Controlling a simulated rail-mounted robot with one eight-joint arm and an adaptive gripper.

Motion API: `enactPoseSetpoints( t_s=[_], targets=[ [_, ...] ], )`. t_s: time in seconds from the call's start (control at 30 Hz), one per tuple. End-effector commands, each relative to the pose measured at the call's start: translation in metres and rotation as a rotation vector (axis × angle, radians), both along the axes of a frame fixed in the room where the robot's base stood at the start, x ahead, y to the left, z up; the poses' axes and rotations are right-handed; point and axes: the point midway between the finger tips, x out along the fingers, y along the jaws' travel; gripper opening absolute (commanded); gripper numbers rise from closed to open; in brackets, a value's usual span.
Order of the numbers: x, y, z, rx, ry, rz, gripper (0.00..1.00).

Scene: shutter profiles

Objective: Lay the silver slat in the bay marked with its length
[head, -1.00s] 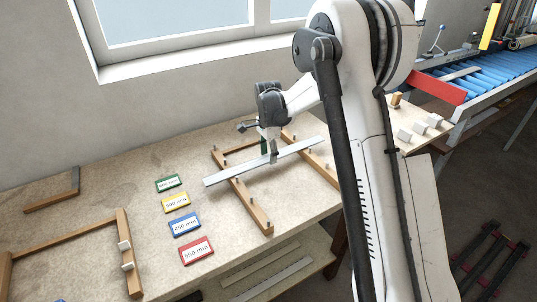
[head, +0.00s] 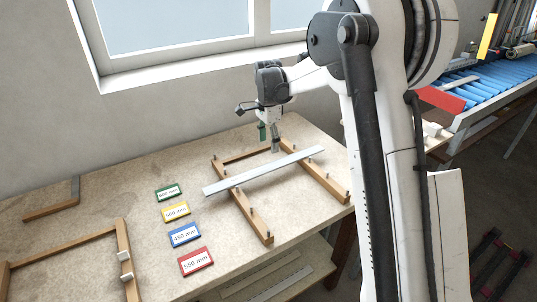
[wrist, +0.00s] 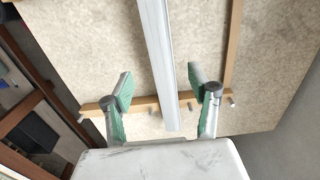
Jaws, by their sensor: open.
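The silver slat (head: 262,171) lies across the two peg-studded rails of a wooden rack (head: 258,222) on the bench, its ends reaching past the rails. My gripper (head: 275,148) is open and empty above the slat. In the wrist view, the slat (wrist: 156,50) runs between the spread fingers of my gripper (wrist: 158,88), touching neither visibly. Length cards stand left of the rack: green (head: 168,192), its number too blurred to be sure, yellow 500 mm (head: 175,212), blue 450 mm (head: 185,235) and red 550 mm (head: 196,261). I cannot tell exactly which bay holds the slat.
Another wooden frame (head: 65,245) with white blocks is at the bench's left, below a corner piece (head: 52,209). The wall and window sill close off the back. A blue roller conveyor (head: 485,86) stands at the right. More slats lie on a lower shelf (head: 285,270).

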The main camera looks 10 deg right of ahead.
Motion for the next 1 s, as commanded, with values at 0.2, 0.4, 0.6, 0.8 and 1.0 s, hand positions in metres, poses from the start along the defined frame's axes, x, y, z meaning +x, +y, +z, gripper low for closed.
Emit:
enactPoseSetpoints(
  t_s=[0.2,0.4,0.6,0.8,1.0],
  targets=[
    [0.0,0.0,0.024,0.0,0.0,0.0,0.55],
    [-0.011,0.0,0.042,0.0,-0.02,0.039,0.55],
    [-0.051,0.0,0.081,-0.006,-0.088,0.18,0.55],
    [-0.1,0.0,0.115,-0.025,-0.166,0.342,0.55],
    [-0.152,0.0,0.139,-0.057,-0.241,0.501,0.55]
  ],
)
